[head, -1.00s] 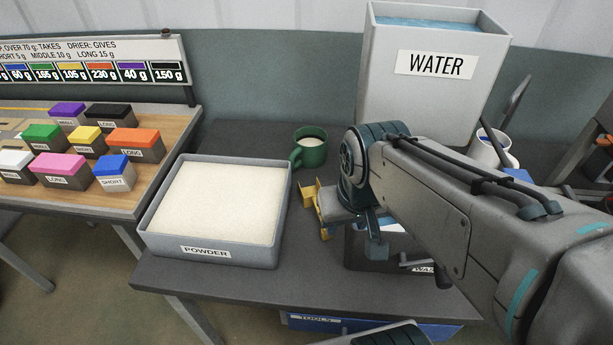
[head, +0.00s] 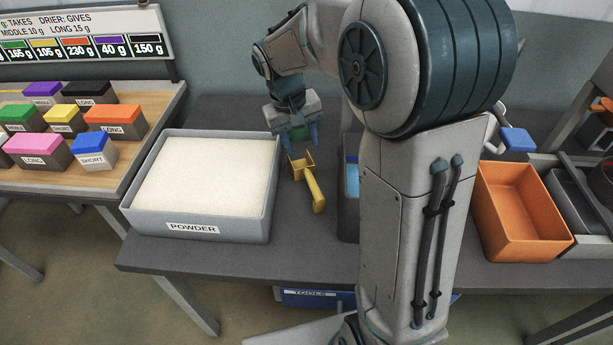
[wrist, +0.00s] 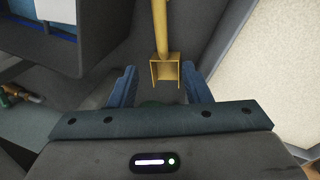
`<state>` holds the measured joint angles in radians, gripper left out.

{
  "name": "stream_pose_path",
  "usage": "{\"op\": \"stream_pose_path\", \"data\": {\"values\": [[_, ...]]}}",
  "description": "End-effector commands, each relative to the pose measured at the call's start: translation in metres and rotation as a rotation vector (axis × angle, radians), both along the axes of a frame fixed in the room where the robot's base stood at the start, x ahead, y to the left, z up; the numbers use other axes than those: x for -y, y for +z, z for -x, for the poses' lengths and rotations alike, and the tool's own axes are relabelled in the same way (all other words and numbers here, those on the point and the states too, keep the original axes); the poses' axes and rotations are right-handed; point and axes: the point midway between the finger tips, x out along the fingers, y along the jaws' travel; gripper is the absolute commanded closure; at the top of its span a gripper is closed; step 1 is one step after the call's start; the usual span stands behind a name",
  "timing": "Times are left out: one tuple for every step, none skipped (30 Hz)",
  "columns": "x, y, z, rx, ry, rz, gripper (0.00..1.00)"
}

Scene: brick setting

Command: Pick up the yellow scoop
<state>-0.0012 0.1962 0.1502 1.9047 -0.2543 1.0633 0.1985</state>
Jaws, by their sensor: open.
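The yellow scoop (head: 311,184) lies on the dark table just right of the powder tray, its handle towards the front edge. In the wrist view the scoop (wrist: 162,62) shows its open square head near the fingertips and its handle running up out of the picture. My gripper (head: 297,142) is above the table behind the scoop's head, open and empty. In the wrist view the blue fingers of my gripper (wrist: 160,86) stand apart on either side of the head's near end. I cannot tell the exact height between fingers and scoop.
The grey powder tray (head: 198,227) stands close on the left. A grey bin with blue inside (wrist: 88,55) stands on the scoop's other side. An orange container (head: 520,214) is at the right. Coloured blocks (head: 113,117) lie on a board at the left. The table front is clear.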

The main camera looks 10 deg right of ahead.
Motion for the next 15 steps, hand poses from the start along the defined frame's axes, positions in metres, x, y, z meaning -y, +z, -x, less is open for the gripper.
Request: {"op": "stream_pose_path", "data": {"values": [[-0.001, -0.004, -0.004, -0.004, 0.001, 0.002, 0.56], [-0.001, -0.005, -0.005, -0.006, 0.001, 0.003, 0.56], [-0.001, -0.008, -0.007, -0.008, 0.001, 0.004, 0.56], [0.000, -0.011, -0.007, -0.009, 0.001, 0.005, 0.56], [0.000, -0.014, -0.007, -0.010, 0.001, 0.005, 0.56], [0.002, -0.020, -0.007, -0.012, 0.001, 0.006, 0.56], [0.003, -0.026, -0.007, -0.012, 0.001, 0.006, 0.56], [0.004, -0.032, -0.006, -0.013, 0.000, 0.006, 0.56], [0.006, -0.040, -0.006, -0.013, 0.000, 0.006, 0.56], [0.007, -0.046, -0.006, -0.013, 0.000, 0.006, 0.56], [0.008, -0.052, -0.007, -0.013, 0.000, 0.005, 0.56], [0.009, -0.060, -0.007, -0.013, 0.000, 0.005, 0.56], [0.010, -0.065, -0.006, -0.013, 0.000, 0.005, 0.56], [0.011, -0.070, -0.007, -0.012, 0.002, 0.005, 0.56], [0.013, -0.075, -0.007, -0.011, 0.002, 0.006, 0.56]]}}
